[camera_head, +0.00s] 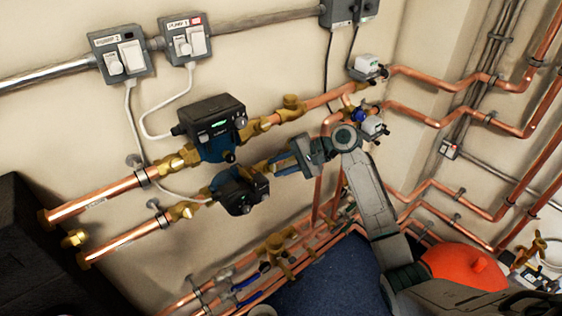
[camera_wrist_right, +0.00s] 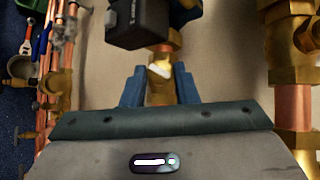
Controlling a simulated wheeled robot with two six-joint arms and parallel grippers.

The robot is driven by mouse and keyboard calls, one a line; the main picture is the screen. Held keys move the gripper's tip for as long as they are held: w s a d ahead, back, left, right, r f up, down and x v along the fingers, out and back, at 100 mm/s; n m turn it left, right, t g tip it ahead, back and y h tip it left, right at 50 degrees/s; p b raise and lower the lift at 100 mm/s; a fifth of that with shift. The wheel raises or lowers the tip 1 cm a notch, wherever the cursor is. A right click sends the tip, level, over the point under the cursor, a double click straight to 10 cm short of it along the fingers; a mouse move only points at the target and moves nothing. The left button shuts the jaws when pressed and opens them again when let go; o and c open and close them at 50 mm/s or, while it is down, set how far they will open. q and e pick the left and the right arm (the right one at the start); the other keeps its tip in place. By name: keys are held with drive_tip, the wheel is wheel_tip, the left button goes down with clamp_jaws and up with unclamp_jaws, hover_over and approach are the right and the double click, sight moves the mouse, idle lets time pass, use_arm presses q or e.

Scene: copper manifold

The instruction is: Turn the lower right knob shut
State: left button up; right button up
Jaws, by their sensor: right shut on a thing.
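The lower right knob (camera_wrist_right: 160,88) is a brass fitting with a white mark, beside the black lower pump, seen in the right wrist view. My right gripper (camera_wrist_right: 159,88) is shut on it, with one blue finger on each side. In the head view my right gripper (camera_head: 283,164) reaches in from the right to the pipe just right of the lower pump (camera_head: 238,190), and it mostly hides the knob. How far the knob is turned is unclear. My left gripper is not in view.
The upper pump (camera_head: 212,125) sits close above, with a brass valve (camera_head: 255,126) on its right. Two grey switch boxes (camera_head: 122,54) hang on the wall. More copper pipes with blue-handled valves (camera_head: 246,283) run below. A red-orange object (camera_head: 462,268) is at lower right.

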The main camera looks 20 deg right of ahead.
drive_tip(key=n+h+p, duration=0.1)
drive_tip(key=n+g+h+p, duration=0.1)
drive_tip(key=n, duration=0.1)
drive_tip(key=shift+w+a+r+g+p, duration=0.1)
drive_tip(key=shift+a+r+g+p, duration=0.05)
drive_tip(key=shift+r+g+p, duration=0.2)
drive_tip(key=shift+a+n+g+h+p, duration=0.1)
drive_tip(key=shift+n+g+h+p, duration=0.15)
drive_tip(key=shift+n+h+p, duration=0.5)
drive_tip(key=shift+f+n, duration=0.1)
drive_tip(key=shift+n, duration=0.15)
drive_tip(key=o, duration=0.7)
